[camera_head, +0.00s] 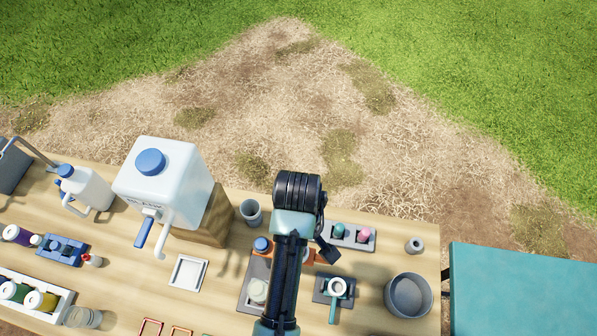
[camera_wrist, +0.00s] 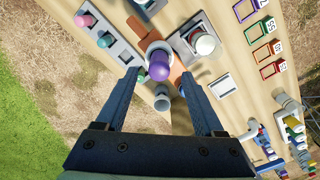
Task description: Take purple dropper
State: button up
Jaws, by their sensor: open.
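The purple dropper's rounded bulb (camera_wrist: 158,70) shows in the wrist view, with a pale collar behind it. It stands at an orange block, pointing up toward the wrist camera. My gripper (camera_wrist: 159,78) is open, with one finger on either side of the bulb in the picture. I cannot tell how far above the bulb the fingertips are, and no contact is clear. In the head view my arm hides the dropper; one dark finger (camera_head: 327,251) shows beside the orange block (camera_head: 308,257).
A grey rack (camera_head: 349,243) holds a teal dropper (camera_head: 339,229) and a pink dropper (camera_head: 364,235). A grey cup (camera_head: 251,212), a round bowl (camera_head: 409,295) and a white jug (camera_head: 160,185) stand nearby.

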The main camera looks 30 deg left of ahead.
jog(key=shift+d+f+p, duration=0.1)
jog(key=shift+f+p, duration=0.65)
jog(key=shift+f, duration=1.7)
grip_shut()
